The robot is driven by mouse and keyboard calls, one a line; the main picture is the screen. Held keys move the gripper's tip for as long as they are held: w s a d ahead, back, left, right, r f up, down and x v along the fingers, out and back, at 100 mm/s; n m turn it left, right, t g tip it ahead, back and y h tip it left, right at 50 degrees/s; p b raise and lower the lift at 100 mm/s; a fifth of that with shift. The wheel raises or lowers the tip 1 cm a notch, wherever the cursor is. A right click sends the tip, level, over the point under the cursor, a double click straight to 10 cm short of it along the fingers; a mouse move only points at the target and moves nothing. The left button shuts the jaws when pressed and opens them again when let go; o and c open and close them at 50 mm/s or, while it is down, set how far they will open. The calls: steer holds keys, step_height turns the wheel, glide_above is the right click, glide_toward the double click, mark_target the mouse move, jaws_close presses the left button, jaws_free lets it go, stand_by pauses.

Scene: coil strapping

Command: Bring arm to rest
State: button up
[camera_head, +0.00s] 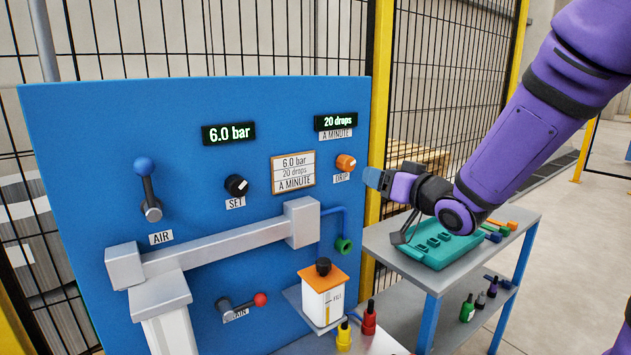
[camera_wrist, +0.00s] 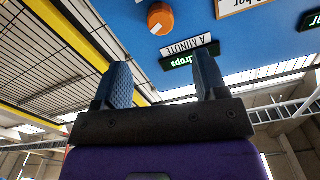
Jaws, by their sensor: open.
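My purple arm comes in from the upper right in the head view. My gripper (camera_head: 374,178) points left, close to the orange drip knob (camera_head: 346,163) on the blue panel (camera_head: 90,200). In the wrist view my gripper (camera_wrist: 160,85) shows two blue fingers standing well apart with nothing between them. The orange knob (camera_wrist: 160,19) lies beyond the fingertips there, apart from them. The displays read 6.0 bar (camera_head: 228,133) and 20 drops (camera_head: 337,121). The card (camera_head: 293,172) between them shows the same values.
A grey trolley (camera_head: 395,262) with a teal tray (camera_head: 440,252) stands below my arm. The air lever (camera_head: 147,188), set knob (camera_head: 236,186) and red-tipped drain lever (camera_head: 243,304) stick out of the panel. An oil container (camera_head: 322,300) and several small bottles stand below. Wire fencing is behind.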

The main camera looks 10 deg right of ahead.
steer(key=s+d+r+m+g+h, duration=0.2)
steer(key=s+d+g+h, duration=0.25)
steer(key=s+h, duration=0.35)
steer(key=s+a+g+y, duration=0.1)
steer(key=s+g, duration=0.6)
steer(key=s, duration=1.3)
steer(key=shift+a+f, duration=0.15)
steer(key=shift+a, duration=0.25)
steer(key=shift+s, duration=0.1)
